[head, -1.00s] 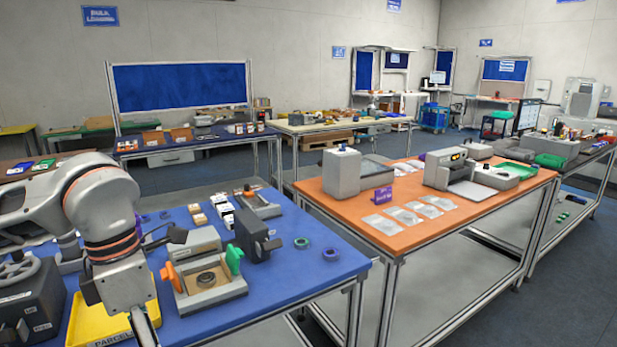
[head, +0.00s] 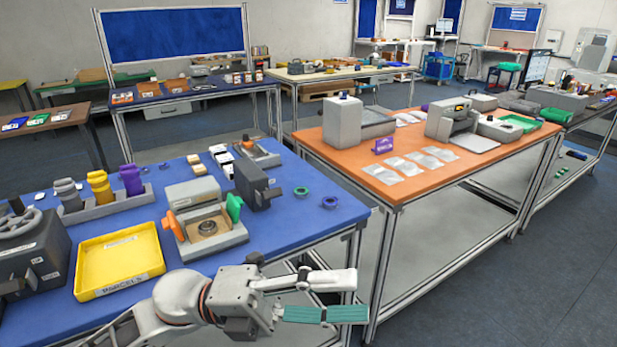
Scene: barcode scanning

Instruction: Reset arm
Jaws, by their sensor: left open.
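My left gripper (head: 358,298) is open and empty at the bottom centre of the head view. It hangs in front of the blue table's (head: 290,230) near right edge. Its two fingers point to the right, and the pad of the lower one shows teal. My left arm comes in from the bottom left and is clear of the things on the table. My right gripper is not in view.
A yellow tray (head: 120,262), a grey fixture with orange and green clamps (head: 203,215) and a dark handwheel device (head: 30,255) stand on the blue table. An orange table (head: 340,160) is beyond, with a floor gap between.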

